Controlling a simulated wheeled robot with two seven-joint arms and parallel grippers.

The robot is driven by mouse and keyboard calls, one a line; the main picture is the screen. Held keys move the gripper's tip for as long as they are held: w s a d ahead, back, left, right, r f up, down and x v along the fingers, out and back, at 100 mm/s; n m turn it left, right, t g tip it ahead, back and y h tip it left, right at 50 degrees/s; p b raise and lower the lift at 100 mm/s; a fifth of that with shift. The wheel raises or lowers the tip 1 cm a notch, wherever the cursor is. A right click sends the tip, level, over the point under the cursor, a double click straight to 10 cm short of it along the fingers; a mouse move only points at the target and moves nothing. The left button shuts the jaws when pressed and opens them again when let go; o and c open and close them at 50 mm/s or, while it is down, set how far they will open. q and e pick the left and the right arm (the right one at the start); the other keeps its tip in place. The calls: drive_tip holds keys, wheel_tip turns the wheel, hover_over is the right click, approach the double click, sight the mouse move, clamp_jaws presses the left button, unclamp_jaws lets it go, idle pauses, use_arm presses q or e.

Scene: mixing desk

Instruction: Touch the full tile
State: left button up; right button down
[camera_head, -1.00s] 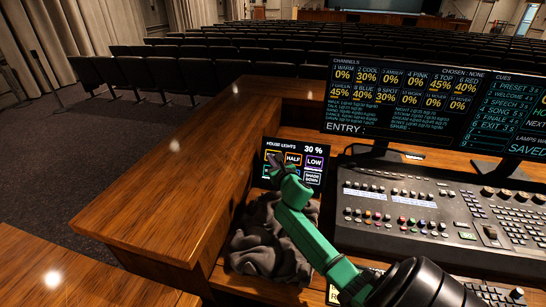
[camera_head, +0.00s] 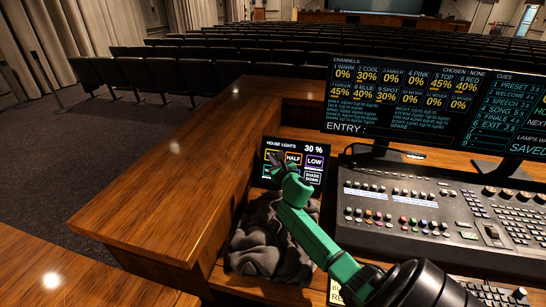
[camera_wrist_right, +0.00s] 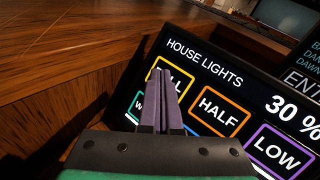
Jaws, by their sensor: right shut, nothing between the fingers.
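The house lights panel (camera_head: 312,150) is a dark touch screen standing at the back of the desk, reading 30 %. In the right wrist view the full tile (camera_wrist_right: 184,83) has a yellow outline and is partly hidden behind my right gripper (camera_wrist_right: 161,72), with only "LL" of its label showing. The gripper's purple fingers are shut and empty, their tips over the tile; I cannot tell whether they touch it. In the head view the right gripper (camera_head: 277,160) is in front of the panel's left side. My left gripper is not in view.
The half tile (camera_wrist_right: 219,107) and the low tile (camera_wrist_right: 277,150) lie right of the full tile. A crumpled grey cloth (camera_head: 270,243) lies below my right arm. The lighting console (camera_head: 420,215) and large monitors (camera_head: 430,105) stand to the right. A wooden ledge (camera_head: 170,170) borders the left.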

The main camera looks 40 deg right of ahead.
drive_tip(key=shift+d, duration=0.1)
idle(0.5)
drive_tip(key=shift+s+a+r+p, duration=0.25)
drive_tip(key=shift+s+a+p, duration=0.1)
drive_tip(key=shift+a, duration=0.15)
drive_tip(key=s+a+r+p, duration=0.1)
drive_tip(key=a, duration=0.1)
drive_tip(key=s+a+r+p, duration=0.1)
drive_tip(key=p, duration=0.1)
drive_tip(key=shift+s+a+r, duration=0.2)
drive_tip(key=shift+a, duration=0.15)
idle(0.6)
